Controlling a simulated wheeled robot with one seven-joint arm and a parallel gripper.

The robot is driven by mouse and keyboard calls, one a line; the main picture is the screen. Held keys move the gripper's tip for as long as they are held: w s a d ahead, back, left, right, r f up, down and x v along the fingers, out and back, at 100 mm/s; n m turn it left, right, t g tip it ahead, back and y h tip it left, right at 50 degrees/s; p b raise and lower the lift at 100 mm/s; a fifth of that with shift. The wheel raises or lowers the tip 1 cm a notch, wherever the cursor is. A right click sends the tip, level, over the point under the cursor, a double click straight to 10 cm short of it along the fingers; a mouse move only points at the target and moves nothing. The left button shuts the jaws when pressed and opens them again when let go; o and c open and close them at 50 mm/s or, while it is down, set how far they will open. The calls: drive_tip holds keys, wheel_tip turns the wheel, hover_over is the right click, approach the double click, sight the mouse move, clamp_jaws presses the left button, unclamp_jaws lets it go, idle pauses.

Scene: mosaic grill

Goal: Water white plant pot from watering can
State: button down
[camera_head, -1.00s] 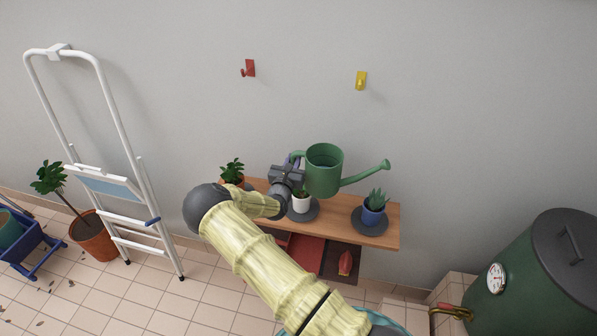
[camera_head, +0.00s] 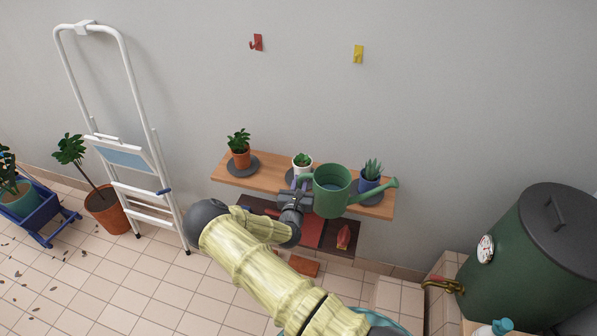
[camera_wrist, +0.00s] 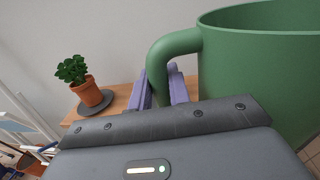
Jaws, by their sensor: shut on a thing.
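My gripper (camera_head: 299,186) is shut on the handle of the green watering can (camera_head: 331,190). In the wrist view its purple fingers (camera_wrist: 160,88) clasp the handle, and the can's body (camera_wrist: 262,60) fills the right side. The can is about upright, in front of the shelf, with its spout pointing right. The white plant pot (camera_head: 302,168) with a small green plant stands on a dark saucer on the shelf, just behind the gripper and can. The can hides part of its surroundings. In the wrist view the white pot is not visible.
A terracotta pot (camera_head: 241,158) stands left on the wooden shelf (camera_head: 268,178), and a blue pot (camera_head: 369,183) stands right, behind the spout. A white ladder (camera_head: 152,150) is at left, and a dark green barrel (camera_head: 520,262) is at right.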

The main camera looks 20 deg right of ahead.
drive_tip(key=s+a+f+n+y+b, duration=0.2)
drive_tip(key=s+f+y+b, duration=0.1)
drive_tip(key=s+f, duration=0.3)
drive_tip(key=s+a+f+n+t+y+b, duration=0.1)
drive_tip(key=s+a+f+n+y+b, duration=0.1)
drive_tip(key=s+f, duration=0.5)
drive_tip(key=s+n+y+b, duration=0.1)
drive_tip(key=s+y+b, duration=0.1)
drive_tip(key=s, duration=0.1)
drive_tip(key=shift+s+a+t+y, duration=0.3)
drive_tip(key=shift+s+a, duration=0.05)
drive_tip(key=shift+w+f, duration=0.1)
